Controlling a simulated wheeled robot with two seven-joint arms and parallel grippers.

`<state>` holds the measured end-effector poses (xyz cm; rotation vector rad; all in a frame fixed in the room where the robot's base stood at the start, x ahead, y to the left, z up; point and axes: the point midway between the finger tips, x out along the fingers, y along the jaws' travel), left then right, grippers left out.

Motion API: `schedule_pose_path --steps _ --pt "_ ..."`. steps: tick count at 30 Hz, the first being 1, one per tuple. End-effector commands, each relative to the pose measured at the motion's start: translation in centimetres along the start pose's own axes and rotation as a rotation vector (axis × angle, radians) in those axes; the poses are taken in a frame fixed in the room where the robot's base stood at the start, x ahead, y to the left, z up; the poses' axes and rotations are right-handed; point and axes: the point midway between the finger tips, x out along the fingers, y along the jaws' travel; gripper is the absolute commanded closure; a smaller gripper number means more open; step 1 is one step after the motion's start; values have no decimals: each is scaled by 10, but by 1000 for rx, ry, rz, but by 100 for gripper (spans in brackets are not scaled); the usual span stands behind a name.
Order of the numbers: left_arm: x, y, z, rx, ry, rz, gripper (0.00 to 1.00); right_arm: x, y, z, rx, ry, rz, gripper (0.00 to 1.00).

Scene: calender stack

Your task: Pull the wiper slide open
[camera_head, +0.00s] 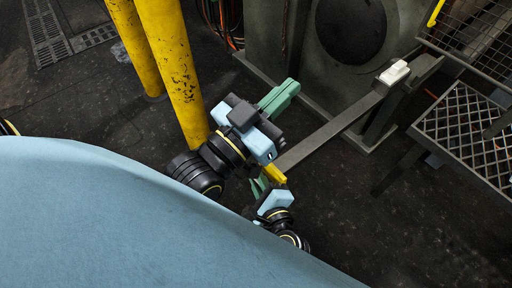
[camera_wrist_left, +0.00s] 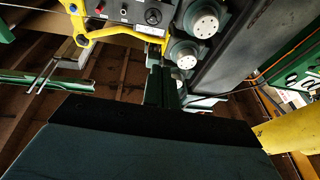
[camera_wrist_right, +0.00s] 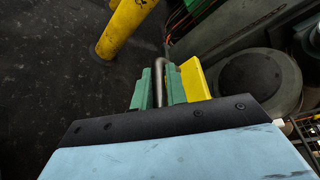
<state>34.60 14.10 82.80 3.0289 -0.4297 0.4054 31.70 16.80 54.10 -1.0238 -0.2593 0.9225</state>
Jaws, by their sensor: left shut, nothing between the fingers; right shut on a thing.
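The wiper slide looks like a long grey bar (camera_head: 335,130) running from near my grippers to a grey stand at the upper right, with a yellow end piece (camera_head: 275,174). My right gripper (camera_head: 259,186) is at that near end. In the right wrist view its green fingers (camera_wrist_right: 159,90) are shut on a bent metal handle (camera_wrist_right: 159,68), with the yellow piece (camera_wrist_right: 194,79) right beside the right finger. My left gripper (camera_head: 279,97) is shut and empty, above and apart from the bar. In the left wrist view its dark fingers (camera_wrist_left: 160,87) are together.
Two yellow posts (camera_head: 170,65) stand at the left, close to my left arm. A white block (camera_head: 395,73) sits at the bar's far end. A mesh platform (camera_head: 465,135) is at the right. The dark floor (camera_head: 350,220) below the bar is clear.

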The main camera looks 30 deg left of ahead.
Motion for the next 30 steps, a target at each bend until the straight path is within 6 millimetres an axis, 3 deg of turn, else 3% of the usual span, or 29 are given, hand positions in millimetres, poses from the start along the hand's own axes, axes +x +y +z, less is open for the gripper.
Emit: schedule_pose_path --steps 6,7,11,22,30 --pt "0 0 0 0 0 0 100 1 3 1 -1 -4 7 100" --pt "0 0 0 0 0 0 100 1 3 1 -1 -4 7 83" --pt "0 0 0 0 1 -1 100 1 2 1 0 -3 5 66" --pt "0 0 0 0 -8 -1 100 -3 0 0 0 -1 2 66" --pt "-6 -7 36 8 -242 -18 100 -29 -1 1 0 -1 3 66"
